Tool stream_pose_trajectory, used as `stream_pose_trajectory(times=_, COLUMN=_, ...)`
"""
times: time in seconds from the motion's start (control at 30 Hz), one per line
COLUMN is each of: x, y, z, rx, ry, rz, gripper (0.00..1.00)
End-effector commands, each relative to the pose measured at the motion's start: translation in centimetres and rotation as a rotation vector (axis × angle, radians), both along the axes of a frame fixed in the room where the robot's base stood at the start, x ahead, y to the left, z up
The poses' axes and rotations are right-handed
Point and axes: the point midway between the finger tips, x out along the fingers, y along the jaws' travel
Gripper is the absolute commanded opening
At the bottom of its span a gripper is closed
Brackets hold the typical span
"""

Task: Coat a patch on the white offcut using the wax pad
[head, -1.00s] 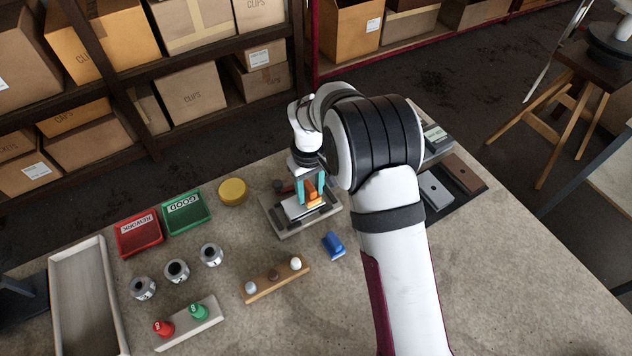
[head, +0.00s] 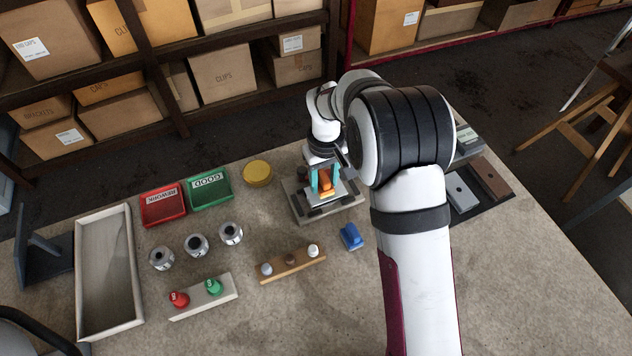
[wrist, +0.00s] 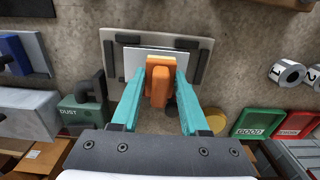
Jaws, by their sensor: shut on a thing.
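My gripper (head: 325,182) has its two teal fingers shut on the orange wax pad (head: 326,187), which also shows in the wrist view (wrist: 158,82). The pad is over the white offcut (head: 344,188), a pale flat plate lying in a grey holder (head: 350,203) with dark bars. In the wrist view, the offcut (wrist: 133,62) shows beside the pad, on its left. The pad seems down at the offcut's face, but I cannot tell whether they touch. The surface under the pad is hidden.
A blue block (head: 351,237) lies in front of the holder. A yellow disc (head: 257,173), a green GOOD tray (head: 210,188) and a red REWORK tray (head: 163,204) stand left. A wooden rack (head: 291,262) stands nearer. In the wrist view, a DUST box (wrist: 80,112) is close.

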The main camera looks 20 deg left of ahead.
Motion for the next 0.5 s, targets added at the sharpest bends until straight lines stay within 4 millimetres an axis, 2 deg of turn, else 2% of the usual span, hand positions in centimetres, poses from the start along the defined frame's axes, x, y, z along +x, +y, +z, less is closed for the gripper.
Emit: stream_pose_trajectory(times=0.5, x=3.1, y=-3.0, z=0.8, rx=0.002, ry=-0.002, rz=0.0, gripper=0.0)
